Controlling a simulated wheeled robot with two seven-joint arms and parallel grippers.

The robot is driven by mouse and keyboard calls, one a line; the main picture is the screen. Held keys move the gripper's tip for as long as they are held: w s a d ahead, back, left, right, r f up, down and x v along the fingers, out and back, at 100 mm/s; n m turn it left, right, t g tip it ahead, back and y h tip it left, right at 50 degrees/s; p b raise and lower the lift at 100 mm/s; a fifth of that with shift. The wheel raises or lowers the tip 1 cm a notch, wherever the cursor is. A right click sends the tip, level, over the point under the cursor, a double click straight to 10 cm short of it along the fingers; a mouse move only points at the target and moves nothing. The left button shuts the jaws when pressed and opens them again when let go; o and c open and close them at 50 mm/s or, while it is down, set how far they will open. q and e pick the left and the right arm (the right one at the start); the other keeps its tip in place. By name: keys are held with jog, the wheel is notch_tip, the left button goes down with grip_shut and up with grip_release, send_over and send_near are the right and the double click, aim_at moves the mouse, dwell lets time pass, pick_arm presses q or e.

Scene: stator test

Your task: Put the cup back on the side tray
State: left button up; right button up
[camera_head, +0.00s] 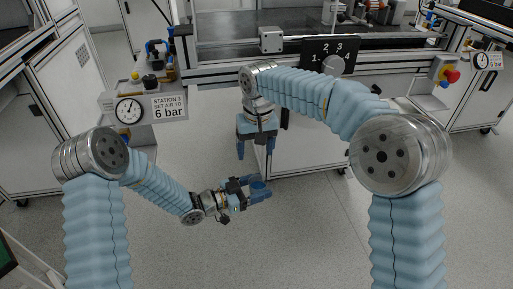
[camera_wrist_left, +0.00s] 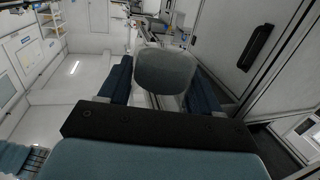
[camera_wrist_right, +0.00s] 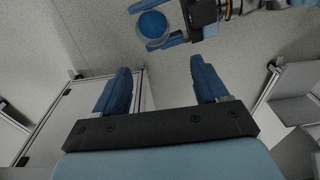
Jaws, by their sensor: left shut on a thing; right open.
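My left gripper (camera_head: 262,190) is shut on a cup (camera_head: 258,187) in the open space in front of the bench. In the left wrist view the cup (camera_wrist_left: 165,72) is grey and translucent, between the two blue fingers. In the right wrist view the cup (camera_wrist_right: 152,27) shows from above with a round blue inside, between the left fingers. My right gripper (camera_head: 255,152) is open and empty, above and beyond the left one in the head view. A small grey tray (camera_head: 430,102) sticks out at the bench's right side; I cannot tell whether it is the side tray.
A pressure gauge (camera_head: 129,111) and a "6 bar" sign (camera_head: 170,107) are on the bench's left side. A black panel numbered 1 to 4 (camera_head: 318,58) stands at the bench front. A red button (camera_head: 452,76) is at right. The grey floor (camera_head: 300,240) below is clear.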

jog(key=s+r, duration=0.1)
send_near(258, 179)
jog(key=shift+g+h, duration=0.3)
jog(key=f, duration=0.2)
jog(key=s+f, duration=0.1)
jog(key=f, duration=0.1)
jog(key=s+f, duration=0.1)
jog(key=f, duration=0.1)
jog(key=shift+s+a, duration=0.2)
jog(key=shift+a, duration=0.2)
pick_arm(q)
jog(key=shift+r, duration=0.15)
pick_arm(e)
jog(key=shift+f, duration=0.4)
jog(key=shift+c, duration=0.4)
jog(key=shift+s, duration=0.1)
jog(key=c, duration=1)
jog(key=shift+c, duration=0.9)
pick_arm(q)
jog(key=shift+a, duration=0.1)
jog(key=shift+c, duration=0.3)
pick_arm(e)
jog(key=shift+d, duration=0.15)
grip_shut()
